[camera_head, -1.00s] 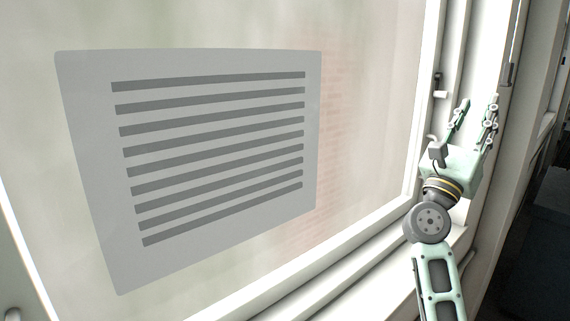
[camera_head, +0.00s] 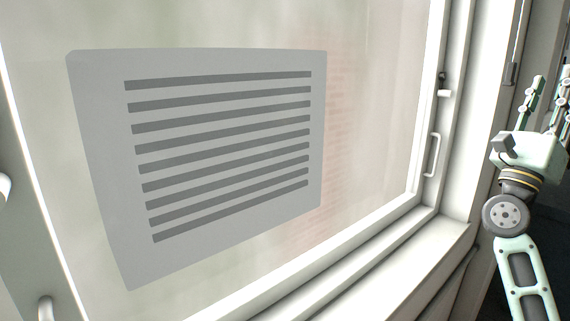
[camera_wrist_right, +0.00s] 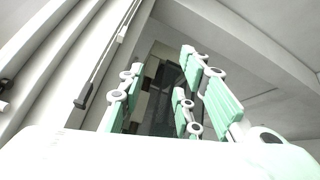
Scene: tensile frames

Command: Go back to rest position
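My right gripper (camera_head: 553,88) is at the right edge of the head view, pointing up, with its fingers apart. It is to the right of the window frame and clear of it. In the right wrist view its pale green fingers (camera_wrist_right: 162,75) stand apart with nothing between them. My left gripper is not in view.
A large window pane (camera_head: 375,100) with a grey striped panel (camera_head: 225,60) fills the left and middle. A white handle (camera_head: 433,155) sits on the white window frame (camera_head: 460,150). A sill (camera_head: 400,270) runs below. The area at the lower right is dark.

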